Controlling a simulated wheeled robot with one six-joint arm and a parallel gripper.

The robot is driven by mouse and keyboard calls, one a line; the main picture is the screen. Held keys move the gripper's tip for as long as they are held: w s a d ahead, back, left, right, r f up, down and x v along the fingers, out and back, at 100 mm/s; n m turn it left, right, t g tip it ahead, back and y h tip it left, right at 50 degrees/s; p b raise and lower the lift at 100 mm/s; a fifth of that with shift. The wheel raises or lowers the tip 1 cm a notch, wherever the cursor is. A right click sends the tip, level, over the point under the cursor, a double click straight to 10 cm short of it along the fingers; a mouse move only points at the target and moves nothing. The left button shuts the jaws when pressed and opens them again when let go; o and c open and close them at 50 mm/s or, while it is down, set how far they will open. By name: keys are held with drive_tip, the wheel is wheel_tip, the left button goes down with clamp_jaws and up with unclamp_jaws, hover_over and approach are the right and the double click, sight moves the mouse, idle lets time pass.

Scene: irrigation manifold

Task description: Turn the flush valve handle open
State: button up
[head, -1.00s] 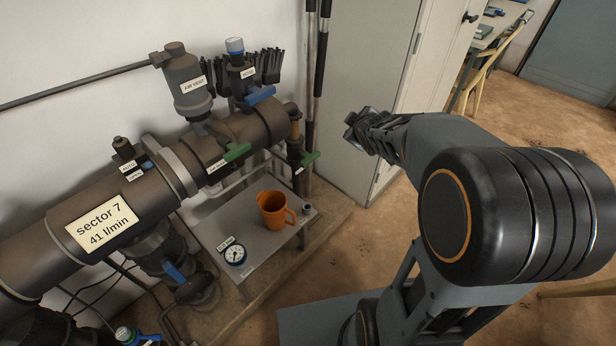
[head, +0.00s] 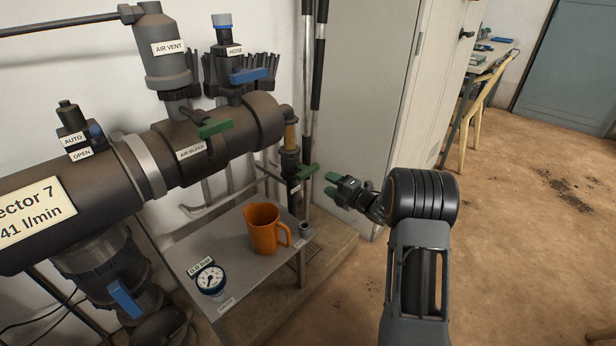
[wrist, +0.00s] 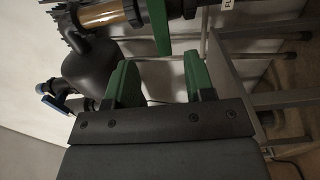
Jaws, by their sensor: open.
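The flush valve's green handle (head: 307,172) sits on the down pipe at the right end of the manifold, above a small white label. In the wrist view the green handle (wrist: 161,27) hangs at the top middle, and part of a label starting "FL" (wrist: 228,4) shows beside it. My gripper (head: 332,184) is open and empty, just right of the handle, its green fingertips pointing at it. In the wrist view my gripper (wrist: 159,62) has its fingertips on either side of the handle's line, with the handle beyond them; contact cannot be told.
A similar green air bleed handle (head: 214,128) and a blue hose valve handle (head: 248,76) are on the manifold. An orange jug (head: 264,229) and a pressure gauge (head: 210,280) stand on a metal shelf (head: 190,243). A cabinet (head: 370,90) stands behind my gripper.

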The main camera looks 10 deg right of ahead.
sight(310, 173)
drive_tip(key=b+x, duration=0.2)
drive_tip(key=x, duration=0.8)
drive_tip(key=shift+w+a, duration=0.1)
drive_tip(key=shift+w, duration=0.05)
drive_tip(key=shift+c, duration=0.2)
drive_tip(key=c, duration=0.8)
drive_tip(key=shift+c, duration=0.2)
